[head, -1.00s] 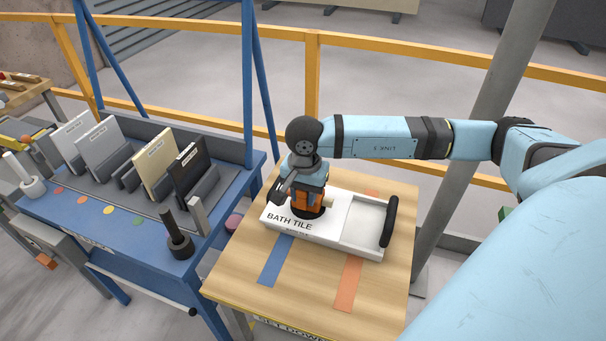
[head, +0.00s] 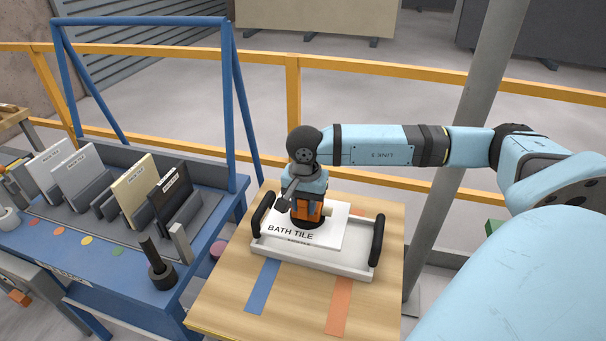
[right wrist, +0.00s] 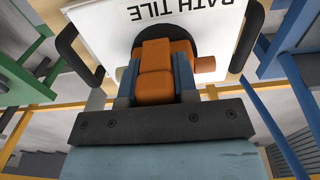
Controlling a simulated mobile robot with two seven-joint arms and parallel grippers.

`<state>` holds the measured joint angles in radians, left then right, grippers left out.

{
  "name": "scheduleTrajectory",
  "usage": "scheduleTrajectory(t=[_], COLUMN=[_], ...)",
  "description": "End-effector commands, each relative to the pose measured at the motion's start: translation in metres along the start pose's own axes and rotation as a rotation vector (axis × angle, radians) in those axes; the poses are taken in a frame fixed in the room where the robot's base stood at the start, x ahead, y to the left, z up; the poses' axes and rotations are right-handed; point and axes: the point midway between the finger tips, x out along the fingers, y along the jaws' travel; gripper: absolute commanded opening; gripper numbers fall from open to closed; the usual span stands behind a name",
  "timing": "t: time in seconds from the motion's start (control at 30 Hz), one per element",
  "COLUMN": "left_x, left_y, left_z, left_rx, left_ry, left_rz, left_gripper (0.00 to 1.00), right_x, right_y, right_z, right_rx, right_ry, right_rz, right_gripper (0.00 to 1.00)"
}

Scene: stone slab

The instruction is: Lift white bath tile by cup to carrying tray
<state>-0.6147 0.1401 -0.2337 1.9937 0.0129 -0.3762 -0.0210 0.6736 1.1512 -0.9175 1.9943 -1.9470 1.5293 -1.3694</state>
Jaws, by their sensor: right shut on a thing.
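The white bath tile (head: 330,228), lettered BATH TILE, lies flat over the white carrying tray (head: 320,263), between its two black handles. I cannot tell whether the tile touches the tray floor or hangs just above it. The orange suction cup (head: 313,209) with its black pad sits on top of the tile. My right gripper (head: 307,198) points down and is shut on the cup's orange body. The right wrist view shows the cup body (right wrist: 165,68) between the fingers, with the tile (right wrist: 100,28) beyond. My left gripper is not in view.
The tray stands on a wooden table (head: 215,308) with blue and orange stripes. At left, a blue rack (head: 110,255) holds several upright tiles, with a dark post (head: 158,265) at its near corner. A grey pole (head: 470,130) and yellow rails stand behind.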

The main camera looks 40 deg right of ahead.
Motion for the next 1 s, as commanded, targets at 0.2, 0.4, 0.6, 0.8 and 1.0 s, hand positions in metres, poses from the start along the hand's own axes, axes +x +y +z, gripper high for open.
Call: scheduleTrajectory(t=[0.2,0.4,0.6,0.8,1.0], left_x=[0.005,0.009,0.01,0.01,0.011], left_y=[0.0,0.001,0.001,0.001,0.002], left_z=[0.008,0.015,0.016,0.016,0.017], left_rx=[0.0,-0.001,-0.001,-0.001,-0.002], left_ry=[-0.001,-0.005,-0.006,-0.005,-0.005], left_rz=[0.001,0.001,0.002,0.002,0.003], left_gripper=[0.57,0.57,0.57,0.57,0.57], right_x=[0.001,0.0,0.0,0.0,0.001], right_y=[0.01,0.018,0.021,0.021,0.021], right_z=[-0.02,-0.037,-0.043,-0.043,-0.042], right_rx=[0.004,0.003,0.002,0.001,0.001], right_ry=[0.004,0.003,0.003,0.002,0.002], right_rz=[0.0,-0.002,-0.003,-0.002,-0.002], right_gripper=[0.0,0.0,0.0,0.0,0.0])
